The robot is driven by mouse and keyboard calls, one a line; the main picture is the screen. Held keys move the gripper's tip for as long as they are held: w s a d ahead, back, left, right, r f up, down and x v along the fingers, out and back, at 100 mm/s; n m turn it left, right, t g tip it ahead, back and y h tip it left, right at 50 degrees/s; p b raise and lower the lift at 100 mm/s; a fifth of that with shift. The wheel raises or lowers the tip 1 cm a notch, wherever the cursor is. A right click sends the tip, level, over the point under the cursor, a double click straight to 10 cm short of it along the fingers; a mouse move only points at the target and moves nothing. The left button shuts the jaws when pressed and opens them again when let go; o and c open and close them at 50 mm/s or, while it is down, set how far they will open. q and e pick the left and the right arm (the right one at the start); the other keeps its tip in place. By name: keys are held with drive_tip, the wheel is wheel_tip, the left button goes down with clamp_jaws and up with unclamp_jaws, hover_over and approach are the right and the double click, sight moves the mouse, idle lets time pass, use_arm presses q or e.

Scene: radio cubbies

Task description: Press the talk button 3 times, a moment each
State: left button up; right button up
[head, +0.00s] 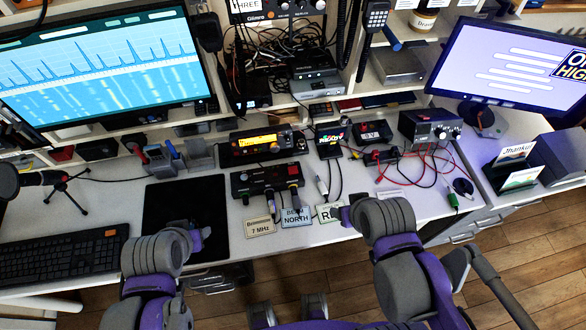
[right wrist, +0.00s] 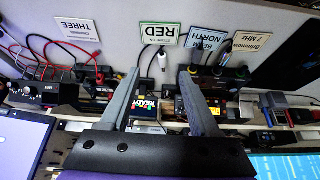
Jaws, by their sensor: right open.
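No button that I can read as the talk button shows. A black control box (head: 268,180) on the desk carries a red button and other small coloured controls. A small black box (head: 372,132) with a red part sits further back, right of a small screen (head: 330,137). In the right wrist view the screen (right wrist: 150,107) reads READY and shows between my fingers. My right gripper (right wrist: 160,74) is open and empty above the desk; in the head view it (head: 347,213) is by the RED card. My left gripper (head: 200,235) is over the black mat, its fingers unclear.
Cards reading 7 MHz (head: 260,226), NORTH (head: 296,217) and RED (head: 328,212) lie along the front edge. A radio with an orange display (head: 265,143) stands behind the control box. Red and black cables (head: 425,165) spread at right. A keyboard (head: 60,240) lies at left.

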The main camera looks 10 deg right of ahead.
clamp_jaws()
idle(1.5)
